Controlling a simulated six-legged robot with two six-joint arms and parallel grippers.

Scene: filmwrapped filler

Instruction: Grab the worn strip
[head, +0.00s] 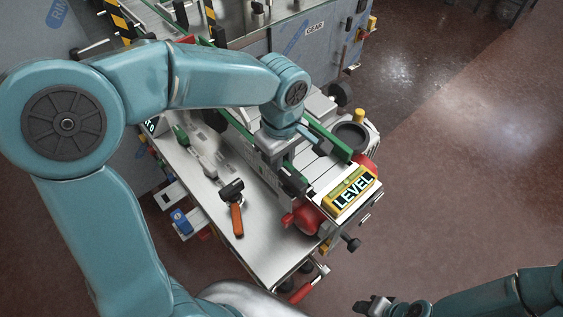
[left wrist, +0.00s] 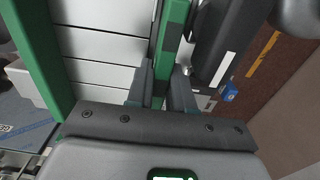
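Two long green strips run along the sides of a white slatted conveyor; the far one (head: 338,150) and the near one (head: 236,124) both show in the head view. My left gripper (head: 296,172) is low over the conveyor. In the left wrist view its two dark fingers (left wrist: 161,92) stand apart, with a green strip (left wrist: 172,35) running between or just beyond them. Contact cannot be told. The other green strip (left wrist: 37,50) is at left. My right gripper (head: 375,304) is at the bottom edge, away from the machine.
A yellow LEVEL sign (head: 350,192) and a red round part (head: 306,219) are at the conveyor's end. An orange-handled tool (head: 237,217) lies on the metal table (head: 268,252). A black round part (head: 351,137) is behind the conveyor. Open floor lies right.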

